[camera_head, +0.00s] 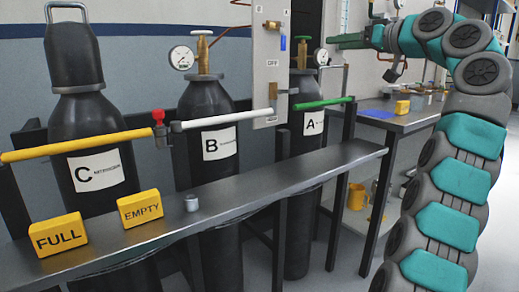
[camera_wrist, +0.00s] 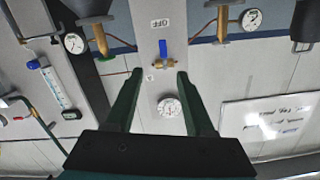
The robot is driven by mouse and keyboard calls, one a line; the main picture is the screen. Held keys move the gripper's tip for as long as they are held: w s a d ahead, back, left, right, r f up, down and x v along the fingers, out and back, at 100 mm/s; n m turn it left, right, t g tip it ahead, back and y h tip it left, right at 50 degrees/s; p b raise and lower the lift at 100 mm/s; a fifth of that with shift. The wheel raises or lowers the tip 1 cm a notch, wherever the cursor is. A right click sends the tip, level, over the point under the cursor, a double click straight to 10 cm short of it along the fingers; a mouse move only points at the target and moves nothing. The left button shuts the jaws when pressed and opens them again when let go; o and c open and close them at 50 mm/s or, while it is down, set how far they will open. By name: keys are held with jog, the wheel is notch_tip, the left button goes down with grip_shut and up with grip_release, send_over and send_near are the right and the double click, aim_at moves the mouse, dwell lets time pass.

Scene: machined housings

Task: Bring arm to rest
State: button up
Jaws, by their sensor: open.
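My arm, teal and grey, rises at the right of the head view and bends left at the top. My gripper (camera_head: 335,42) points left near the upper middle, beside the wall panel (camera_head: 267,85). In the wrist view my gripper (camera_wrist: 160,74) has its two dark green fingers spread apart with nothing between the tips. Beyond the fingers, the panel carries a small valve with a blue handle (camera_wrist: 163,47), an OFF label and a round gauge (camera_wrist: 171,107). I cannot tell how far the fingertips are from the panel.
Dark cylinders C (camera_head: 95,175), B (camera_head: 219,145) and A (camera_head: 314,122) stand behind a long metal shelf (camera_head: 250,195). On it are yellow FULL (camera_head: 58,234) and EMPTY (camera_head: 141,208) blocks and a small grey cap (camera_head: 191,202). A side bench (camera_head: 405,122) stands below my arm.

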jog(key=s+a+f+m+g+h, duration=0.1)
jog(key=s+a+f+m+g, duration=0.3)
jog(key=a+f, duration=0.7)
jog(key=s+a+f+g+h, duration=0.3)
jog(key=s+f+g, duration=0.2)
jog(key=s+f, duration=0.9)
jog(key=s+d+f+g+h, duration=0.3)
jog(key=s+d+f, duration=0.1)
jog(key=s+f, duration=0.9)
jog(key=s+d+f+m+g+h, duration=0.1)
jog(key=s+d+f+g+h, duration=0.2)
jog(key=s+f, duration=1.1)
jog(key=s+d, duration=0.1)
jog(key=s, duration=0.5)
jog(key=shift+d+f+g, duration=0.15)
jog(key=shift+f+g, duration=0.15)
